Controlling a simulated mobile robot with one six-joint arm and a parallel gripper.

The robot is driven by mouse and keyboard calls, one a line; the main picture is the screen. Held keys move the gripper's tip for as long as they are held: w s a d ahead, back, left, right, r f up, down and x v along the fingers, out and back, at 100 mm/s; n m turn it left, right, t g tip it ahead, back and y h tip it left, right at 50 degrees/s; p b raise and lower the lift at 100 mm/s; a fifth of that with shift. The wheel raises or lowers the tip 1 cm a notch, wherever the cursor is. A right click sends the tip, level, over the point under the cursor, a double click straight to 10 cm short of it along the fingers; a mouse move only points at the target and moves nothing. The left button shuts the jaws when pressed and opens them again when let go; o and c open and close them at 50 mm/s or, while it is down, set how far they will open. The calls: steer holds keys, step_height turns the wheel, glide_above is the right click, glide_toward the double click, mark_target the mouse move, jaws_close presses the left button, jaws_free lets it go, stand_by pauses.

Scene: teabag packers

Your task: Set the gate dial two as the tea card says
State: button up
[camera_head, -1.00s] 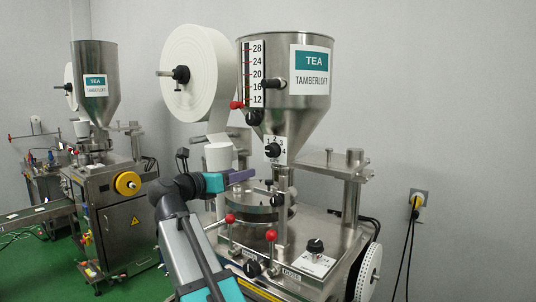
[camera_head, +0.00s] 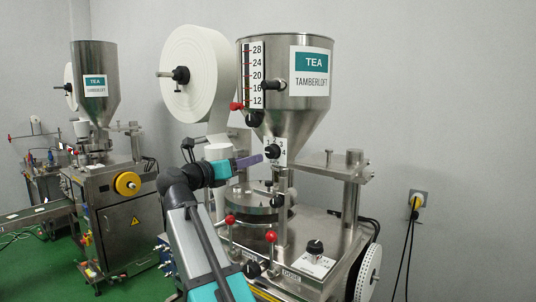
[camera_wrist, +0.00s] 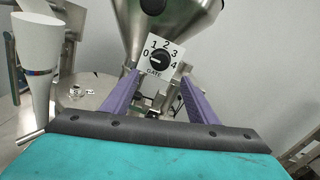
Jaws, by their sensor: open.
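The gate dial (camera_head: 272,152) is a black knob on a white plate below the steel hopper. It also shows in the wrist view (camera_wrist: 160,61), on a plate marked 0 to 4 and GATE. Its pale mark seems to face left, towards 0, but it is small. My gripper (camera_head: 261,159) is open and empty, its purple fingers reaching from the left towards the dial. In the wrist view the fingers (camera_wrist: 160,79) lie either side of the plate's lower part, and the dial is between and just beyond them. I cannot tell if they touch it. No card with a gate setting is readable.
The hopper (camera_head: 287,95) bears a TEA TAMBERLOFT label (camera_head: 311,72) and a level scale (camera_head: 254,75). A white paper roll (camera_head: 200,75) and red-knobbed levers (camera_head: 271,236) are close by. A lower black dial (camera_head: 315,246) sits on the machine top.

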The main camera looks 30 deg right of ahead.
mark_target(270, 153)
steer(key=p+x, duration=0.2)
steer(key=x, duration=0.9)
steer(key=shift+d+p, duration=0.2)
steer(key=shift+p, duration=0.2)
steer(key=c, duration=1.1)
